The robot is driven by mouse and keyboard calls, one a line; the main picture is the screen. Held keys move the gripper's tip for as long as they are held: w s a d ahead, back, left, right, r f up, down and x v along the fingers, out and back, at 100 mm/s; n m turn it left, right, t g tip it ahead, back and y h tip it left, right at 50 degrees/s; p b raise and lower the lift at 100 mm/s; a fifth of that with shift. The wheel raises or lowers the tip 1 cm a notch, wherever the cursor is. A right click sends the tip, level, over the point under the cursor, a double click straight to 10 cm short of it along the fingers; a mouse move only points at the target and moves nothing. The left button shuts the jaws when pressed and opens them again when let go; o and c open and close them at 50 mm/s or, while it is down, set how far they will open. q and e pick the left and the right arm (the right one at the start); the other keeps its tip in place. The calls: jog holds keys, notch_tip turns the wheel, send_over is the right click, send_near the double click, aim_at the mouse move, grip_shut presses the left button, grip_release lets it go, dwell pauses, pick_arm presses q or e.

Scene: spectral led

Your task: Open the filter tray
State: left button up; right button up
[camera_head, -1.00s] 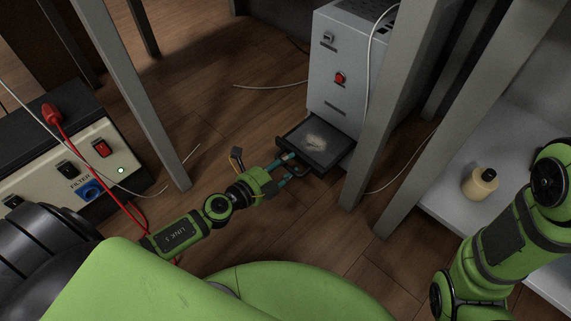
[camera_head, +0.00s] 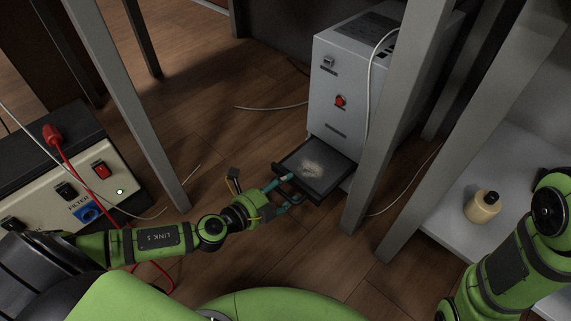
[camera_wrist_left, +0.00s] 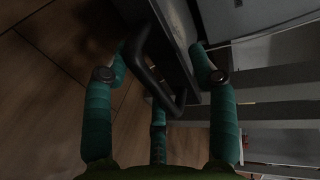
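The filter tray (camera_head: 341,177) is a dark, shallow drawer with a pale powdery patch in it. It sticks out from the bottom of a grey cabinet (camera_head: 338,78). My left gripper (camera_head: 289,190) is at the tray's front, by its handle. In the left wrist view the dark handle (camera_wrist_left: 151,72) lies between the spread teal fingers of my left gripper (camera_wrist_left: 160,60), with gaps visible; whether a finger touches it is hard to tell. My right arm shows at the right edge, but its gripper is out of view.
Grey table legs (camera_head: 388,130) stand close to the right of the tray. A control box (camera_head: 75,180) with switches and a red cable is at the left. A cream bottle (camera_head: 482,207) stands on a pale shelf at the right. Wooden floor (camera_head: 225,150) left of the tray is mostly clear.

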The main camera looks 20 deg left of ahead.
pick_arm(q)
notch_tip(320, 180, up, 10)
jog(key=w, duration=0.1)
jog(key=shift+w+d+f+t, duration=0.15)
jog(key=shift+w+f+t, duration=0.1)
jog(key=shift+w+t, duration=0.05)
notch_tip(320, 180, down, 7)
jog(key=s+a+g, duration=0.2)
jog(key=s+a, duration=0.2)
jog(key=s, duration=0.6)
jog(key=shift+s+a+r+y, duration=0.2)
jog(key=shift+r+y, duration=0.2)
jog(key=shift+r, duration=0.05)
dwell(0.4)
